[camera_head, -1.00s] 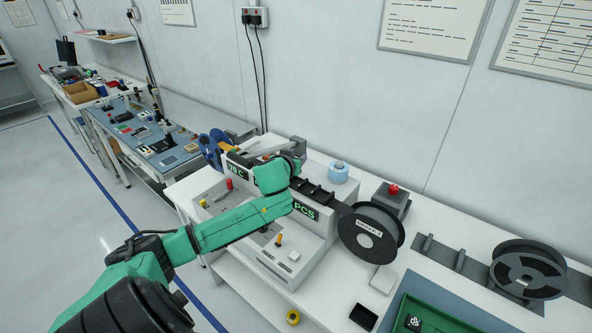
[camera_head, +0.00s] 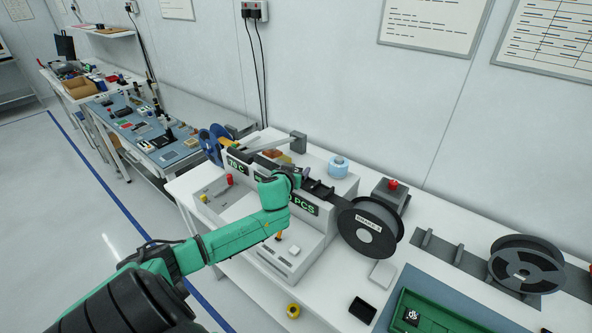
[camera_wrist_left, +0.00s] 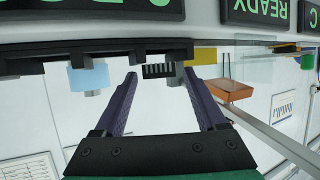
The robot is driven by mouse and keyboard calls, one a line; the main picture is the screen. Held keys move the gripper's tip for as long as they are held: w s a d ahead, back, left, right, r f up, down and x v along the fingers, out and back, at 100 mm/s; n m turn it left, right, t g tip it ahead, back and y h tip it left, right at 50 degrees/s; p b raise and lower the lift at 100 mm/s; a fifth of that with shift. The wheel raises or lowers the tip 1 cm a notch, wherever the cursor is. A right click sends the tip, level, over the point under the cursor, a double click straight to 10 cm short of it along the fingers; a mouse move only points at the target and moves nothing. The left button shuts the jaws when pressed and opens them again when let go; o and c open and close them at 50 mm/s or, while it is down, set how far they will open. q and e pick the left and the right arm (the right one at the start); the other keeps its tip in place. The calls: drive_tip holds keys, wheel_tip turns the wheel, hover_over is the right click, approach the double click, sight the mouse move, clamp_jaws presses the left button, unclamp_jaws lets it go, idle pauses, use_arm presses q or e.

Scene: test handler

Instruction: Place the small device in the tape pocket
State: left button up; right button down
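The tape machine (camera_head: 318,235) stands on the white bench, with a dark tape track (camera_head: 318,189) along its top. The track also crosses the left wrist view as a dark bar (camera_wrist_left: 95,58). My left gripper (camera_wrist_left: 160,76) is at the track, its two fingers spread apart. A small dark ribbed part (camera_wrist_left: 157,71) shows between the fingertips, with gaps on both sides; I cannot tell whether it is the small device or part of the machine. In the head view my wrist hides the fingertips and the tape pocket. My right gripper is not in view.
A dark reel (camera_head: 370,233) stands at the track's right end, near a red-button box (camera_head: 391,195). A yellow tape roll (camera_head: 293,311) and a black dish (camera_head: 363,310) sit near the front edge.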

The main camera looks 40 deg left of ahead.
use_arm(q)
drive_tip(key=shift+r, duration=0.1)
drive_tip(key=shift+r+p, duration=0.4)
drive_tip(key=shift+p, duration=0.05)
drive_tip(key=shift+s+d+f+b, duration=0.1)
drive_tip(key=shift+s+f+b, duration=0.1)
drive_tip(key=shift+s+b, duration=0.15)
drive_tip(key=b+v, duration=0.2)
drive_tip(key=v, duration=0.9)
drive_tip(key=shift+b, duration=0.35)
drive_tip(key=shift+s+d, duration=0.1)
drive_tip(key=shift+s, duration=0.05)
